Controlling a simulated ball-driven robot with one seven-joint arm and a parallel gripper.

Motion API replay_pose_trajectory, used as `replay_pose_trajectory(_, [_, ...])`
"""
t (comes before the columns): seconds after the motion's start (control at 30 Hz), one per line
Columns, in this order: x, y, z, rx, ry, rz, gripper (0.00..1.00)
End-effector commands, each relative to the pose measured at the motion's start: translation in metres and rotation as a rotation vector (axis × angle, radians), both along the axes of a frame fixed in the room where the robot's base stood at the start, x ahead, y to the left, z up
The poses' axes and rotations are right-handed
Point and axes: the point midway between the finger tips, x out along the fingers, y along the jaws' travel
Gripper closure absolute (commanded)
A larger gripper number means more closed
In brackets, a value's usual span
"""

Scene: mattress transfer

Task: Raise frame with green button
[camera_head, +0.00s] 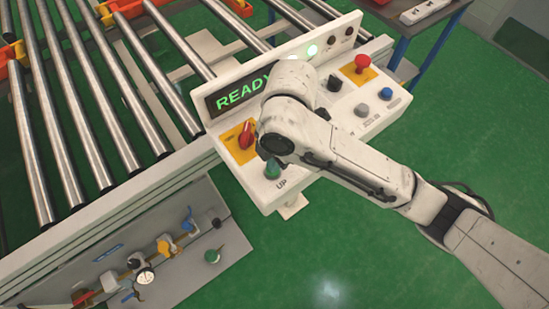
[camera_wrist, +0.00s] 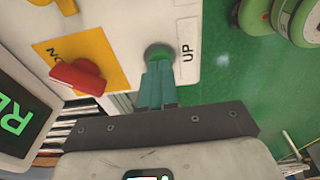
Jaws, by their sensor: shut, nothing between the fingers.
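The green button (camera_head: 272,168) sits at the near left corner of the white control panel, beside the printed word UP. In the wrist view the green button (camera_wrist: 158,54) shows just beyond my fingertips, partly hidden by them. My gripper (camera_wrist: 157,75) is shut and empty, its fingers pointing at the button. I cannot tell whether the tips touch it. In the head view my arm hides much of the panel's middle. The roller frame (camera_head: 100,100) lies to the left of the panel, with long metal rollers.
A red rotary switch (camera_wrist: 78,77) on a yellow plate is close beside the green button. The panel also has a red mushroom button (camera_head: 362,63), a blue button (camera_head: 386,94) and a lit READY display (camera_head: 237,93). Green floor (camera_head: 340,250) lies open in front.

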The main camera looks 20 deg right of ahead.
Motion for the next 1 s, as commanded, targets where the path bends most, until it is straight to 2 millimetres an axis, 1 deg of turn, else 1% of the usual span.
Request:
replay_pose_trajectory(0.1, [0.0, 0.001, -0.004, 0.0, 0.0, -0.001, 1.0])
replay_pose_trajectory(0.43, [0.0, 0.001, -0.005, 0.0, -0.001, -0.001, 1.0])
replay_pose_trajectory(0.7, [0.0, 0.001, -0.025, 0.0, 0.0, -0.001, 1.0])
replay_pose_trajectory(1.0, [-0.001, 0.001, -0.025, -0.001, 0.004, 0.0, 1.0])
